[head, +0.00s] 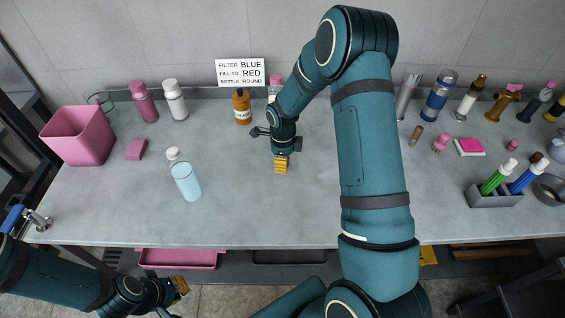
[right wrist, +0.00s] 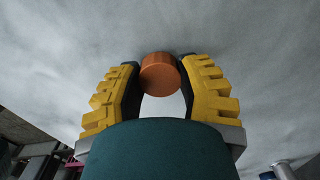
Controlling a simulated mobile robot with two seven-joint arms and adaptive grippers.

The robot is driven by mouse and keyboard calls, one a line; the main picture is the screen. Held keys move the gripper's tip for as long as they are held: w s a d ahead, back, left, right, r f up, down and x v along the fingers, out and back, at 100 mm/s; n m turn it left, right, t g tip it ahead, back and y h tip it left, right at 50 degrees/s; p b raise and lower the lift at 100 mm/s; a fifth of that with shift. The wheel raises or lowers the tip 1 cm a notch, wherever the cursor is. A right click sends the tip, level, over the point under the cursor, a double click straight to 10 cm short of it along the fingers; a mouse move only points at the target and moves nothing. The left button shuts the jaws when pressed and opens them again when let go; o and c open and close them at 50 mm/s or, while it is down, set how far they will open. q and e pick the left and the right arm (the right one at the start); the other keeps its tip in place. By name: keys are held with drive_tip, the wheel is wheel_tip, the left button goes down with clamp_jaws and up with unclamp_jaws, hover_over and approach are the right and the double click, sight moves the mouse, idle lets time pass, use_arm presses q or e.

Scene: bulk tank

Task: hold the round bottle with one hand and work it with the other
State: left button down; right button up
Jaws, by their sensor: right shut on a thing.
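An amber bottle (head: 242,108) with a white label stands further back; I cannot tell which is the round bottle. My right gripper (head: 281,165) is over the middle of the counter, right of the clear bottle. In the right wrist view it is shut on a small orange-brown cylinder (right wrist: 160,75); in the head view the fingers hide this piece. My left gripper (head: 181,286) is low at the left, in front of the counter edge, with its finger gap unclear.
A sign (head: 240,72) reads filter blue, fill to red, bottle round. A pink bin (head: 80,136), pink-topped bottle (head: 145,103) and white-topped bottle (head: 175,101) stand left. Several bottles and a grey pen holder (head: 495,196) stand right. The counter's front middle is clear.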

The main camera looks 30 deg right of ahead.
wheel_tip(320, 180, up, 9)
drive_tip(key=shift+r+p, duration=0.15)
drive_tip(key=shift+p, duration=0.5)
